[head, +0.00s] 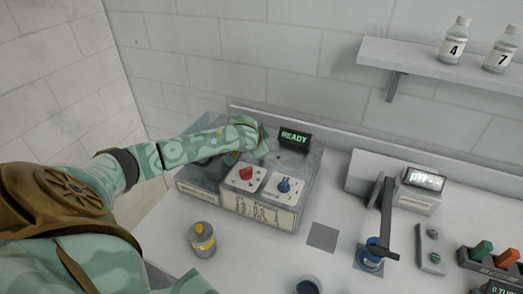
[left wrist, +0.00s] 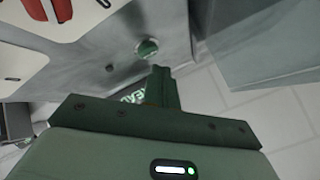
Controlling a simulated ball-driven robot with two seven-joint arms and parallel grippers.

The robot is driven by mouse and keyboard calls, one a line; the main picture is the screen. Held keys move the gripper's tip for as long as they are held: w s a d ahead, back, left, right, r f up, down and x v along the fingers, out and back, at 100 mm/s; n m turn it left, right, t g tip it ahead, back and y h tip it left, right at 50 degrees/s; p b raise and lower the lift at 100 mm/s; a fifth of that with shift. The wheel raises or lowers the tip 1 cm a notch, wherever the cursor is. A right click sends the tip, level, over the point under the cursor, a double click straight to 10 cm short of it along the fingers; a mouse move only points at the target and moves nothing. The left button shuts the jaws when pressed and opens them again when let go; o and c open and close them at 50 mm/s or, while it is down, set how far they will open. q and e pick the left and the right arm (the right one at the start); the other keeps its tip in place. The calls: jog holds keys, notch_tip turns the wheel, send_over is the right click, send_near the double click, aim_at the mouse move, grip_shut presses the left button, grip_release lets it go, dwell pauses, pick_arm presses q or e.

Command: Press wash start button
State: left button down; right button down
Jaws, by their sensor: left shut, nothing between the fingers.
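The washer (head: 262,222) is a grey box on the counter with a small black display reading READY (head: 294,137). A red knob (head: 246,173) and a blue knob (head: 284,186) sit on white dial plates on its sloped top. In the left wrist view a round green button (left wrist: 147,49) sits on the grey metal top. My left gripper (head: 263,150) is over the washer's back part, left of the display. In the left wrist view the left gripper (left wrist: 160,72) is shut and empty, its tip close to the button; I cannot tell whether they touch. The head view hides the button.
A grey and yellow canister (head: 202,239) stands in front of the washer. To the right are a pH meter (head: 423,180), a dark stand (head: 386,222) over a blue-topped container (head: 372,255), and a rack with green and orange items (head: 483,250). A shelf (head: 420,62) holds bottles.

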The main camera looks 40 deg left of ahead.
pick_arm(q)
jog(key=shift+f, duration=0.15)
dwell(0.3)
jog(key=shift+f, duration=0.2)
jog(key=shift+f, duration=0.55)
dwell(0.8)
jog(key=shift+p, duration=0.3)
jog(key=shift+r+p, duration=0.95)
jog(key=shift+p, duration=0.25)
jog(key=shift+f, duration=0.1)
